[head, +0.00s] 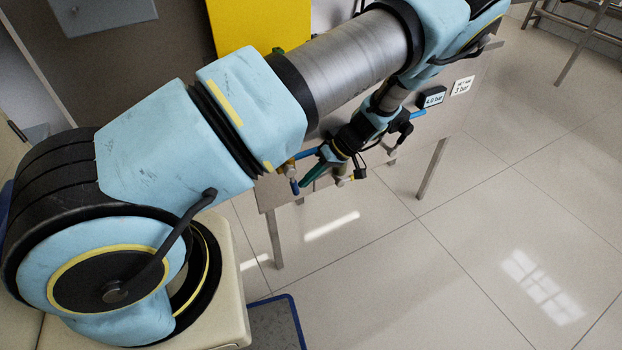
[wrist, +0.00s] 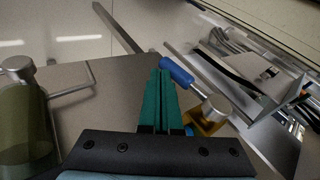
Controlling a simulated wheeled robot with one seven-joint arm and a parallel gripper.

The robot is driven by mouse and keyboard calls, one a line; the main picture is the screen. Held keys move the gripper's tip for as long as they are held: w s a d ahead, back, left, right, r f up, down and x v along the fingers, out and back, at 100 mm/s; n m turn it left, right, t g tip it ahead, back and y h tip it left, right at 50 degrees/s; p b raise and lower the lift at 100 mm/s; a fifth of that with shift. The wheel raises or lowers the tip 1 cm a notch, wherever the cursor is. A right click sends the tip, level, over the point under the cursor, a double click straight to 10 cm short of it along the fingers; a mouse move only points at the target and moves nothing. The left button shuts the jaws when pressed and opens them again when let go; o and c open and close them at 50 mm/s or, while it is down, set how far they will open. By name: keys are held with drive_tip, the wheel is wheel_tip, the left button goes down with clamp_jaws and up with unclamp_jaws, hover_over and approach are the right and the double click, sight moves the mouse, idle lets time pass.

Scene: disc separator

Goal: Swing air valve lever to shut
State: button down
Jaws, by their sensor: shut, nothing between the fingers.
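The air valve lever has a blue grip (wrist: 178,72) on a metal arm that runs to a yellow valve body (wrist: 208,122) in the wrist view. My gripper (wrist: 160,74) has green fingers, closed together and empty. Its tips lie just left of the blue grip in the wrist view; I cannot tell whether they touch it. In the head view my gripper (head: 306,183) is right beside the grip, and my arm hides part of the bench.
A clear olive bowl (wrist: 22,125) with a metal cap and a bent rod stand at left in the wrist view. A metal tray (wrist: 282,150) lies at right. A pressure display (head: 432,98) and a white card (head: 462,86) are on the bench front.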

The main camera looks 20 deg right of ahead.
drive_tip(key=shift+a+f, duration=0.15)
idle(0.4)
drive_tip(key=n+h+b, duration=0.1)
drive_tip(key=n+b, duration=0.1)
drive_tip(key=b, duration=0.2)
approach(292, 180)
drive_tip(key=d+f, duration=0.2)
drive_tip(key=d, duration=0.2)
drive_tip(key=w+p+x, duration=0.1)
drive_tip(key=x, duration=0.9)
drive_tip(key=shift+r+t, duration=0.15)
drive_tip(key=shift+t, duration=0.25)
drive_tip(key=shift+s+a+f, duration=0.15)
drive_tip(key=shift+a, duration=0.2)
drive_tip(key=shift+s+a+f, duration=0.1)
drive_tip(key=shift+a, duration=0.35)
drive_tip(key=shift+r, duration=0.1)
